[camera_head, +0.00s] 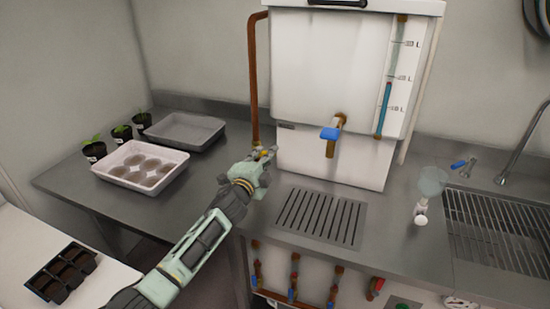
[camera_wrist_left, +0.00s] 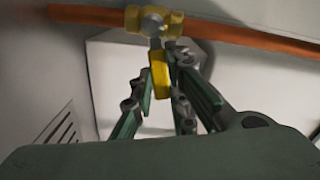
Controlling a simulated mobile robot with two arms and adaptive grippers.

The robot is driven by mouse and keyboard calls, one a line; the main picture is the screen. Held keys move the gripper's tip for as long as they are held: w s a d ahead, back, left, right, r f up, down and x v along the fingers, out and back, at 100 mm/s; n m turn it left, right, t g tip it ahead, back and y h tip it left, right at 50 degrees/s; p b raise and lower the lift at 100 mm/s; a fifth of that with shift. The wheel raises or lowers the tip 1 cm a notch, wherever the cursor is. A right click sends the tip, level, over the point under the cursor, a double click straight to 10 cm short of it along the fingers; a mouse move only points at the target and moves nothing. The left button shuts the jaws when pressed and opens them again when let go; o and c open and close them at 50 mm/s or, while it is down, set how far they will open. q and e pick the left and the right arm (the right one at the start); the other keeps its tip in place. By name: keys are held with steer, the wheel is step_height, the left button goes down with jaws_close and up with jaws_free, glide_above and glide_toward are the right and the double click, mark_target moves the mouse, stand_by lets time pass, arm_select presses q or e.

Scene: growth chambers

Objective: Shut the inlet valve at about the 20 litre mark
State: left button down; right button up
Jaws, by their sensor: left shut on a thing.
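The white tank (camera_head: 320,70) stands on the steel counter, with a sight tube (camera_head: 384,105) on its right front. Blue liquid in the tube reaches just below the middle mark, which appears to read 20 L. A copper inlet pipe (camera_head: 253,80) runs down the tank's left side. In the left wrist view, a brass valve (camera_wrist_left: 152,20) sits on the copper pipe (camera_wrist_left: 245,36), with a yellow handle (camera_wrist_left: 160,72). My left gripper (camera_head: 266,153) is at the pipe's lower end, shut on the yellow handle, also seen in the wrist view (camera_wrist_left: 161,95). My right gripper is out of view.
A tap with a blue handle (camera_head: 330,133) is on the tank front, above a drain grate (camera_head: 320,217). A white tray (camera_head: 140,178), grey tray (camera_head: 185,132) and small pots stand left. A sink (camera_head: 495,230) is right.

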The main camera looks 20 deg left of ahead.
arm_select(q)
steer(key=shift+a+r+n+p, duration=0.25)
steer(key=shift+r+n+p, duration=0.2)
steer(key=shift+n, duration=0.75)
steer(key=c, duration=2)
jaws_free()
steer(key=o, duration=0.3)
steer(key=shift+r, duration=0.1)
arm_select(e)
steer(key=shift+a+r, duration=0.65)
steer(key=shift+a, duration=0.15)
arm_select(q)
steer(key=shift+s, duration=0.15)
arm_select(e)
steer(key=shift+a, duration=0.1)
arm_select(q)
steer(key=shift+s, duration=0.35)
steer(key=s, duration=1.1)
steer(key=shift+a, duration=0.2)
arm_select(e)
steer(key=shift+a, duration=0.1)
